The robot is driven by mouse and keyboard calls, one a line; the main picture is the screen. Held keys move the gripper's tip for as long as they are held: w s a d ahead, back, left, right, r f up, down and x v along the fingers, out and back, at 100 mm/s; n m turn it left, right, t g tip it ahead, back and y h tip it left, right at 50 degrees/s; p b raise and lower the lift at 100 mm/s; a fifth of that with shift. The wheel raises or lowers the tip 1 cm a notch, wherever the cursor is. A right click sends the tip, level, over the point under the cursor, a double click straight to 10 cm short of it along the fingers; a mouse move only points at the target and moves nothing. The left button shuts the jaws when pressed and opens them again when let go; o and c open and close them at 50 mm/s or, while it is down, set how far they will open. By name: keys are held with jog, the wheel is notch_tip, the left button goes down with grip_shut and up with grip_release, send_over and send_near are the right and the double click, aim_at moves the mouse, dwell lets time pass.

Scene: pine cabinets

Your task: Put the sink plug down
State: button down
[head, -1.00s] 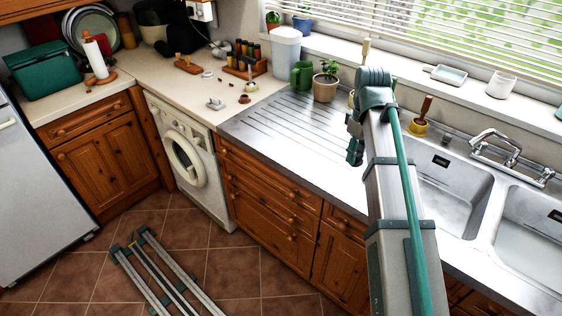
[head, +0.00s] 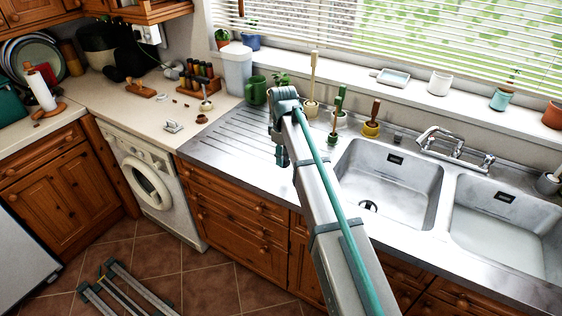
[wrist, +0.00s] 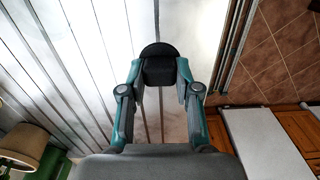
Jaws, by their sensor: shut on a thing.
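The sink plug (wrist: 158,50) is a dark, round-topped piece between my fingertips in the wrist view. My gripper (wrist: 160,72) is shut on it, with one finger on each side. The ribbed steel draining board (wrist: 100,45) lies beneath it; I cannot tell whether the plug touches it. In the head view my gripper (head: 281,152) is over the right part of the draining board (head: 225,140), left of the near sink bowl (head: 400,185). The plug cannot be made out there.
Brushes in pots (head: 371,128) stand behind the sink. A second bowl (head: 510,225) is at the right. The board's left part is clear.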

aim_at(281, 173)
jog(key=shift+w+a+f, duration=0.3)
jog(key=shift+w+f, duration=0.5)
jog(key=shift+f, duration=0.1)
jog(key=shift+w+f+p, duration=0.1)
jog(key=shift+f+p, duration=1)
jog(key=shift+f, duration=0.6)
jog(key=shift+f, duration=0.15)
jog(key=c, duration=0.8)
grip_release()
notch_tip(281, 173, up, 12)
jog(key=b, duration=0.4)
jog(key=shift+a, duration=0.1)
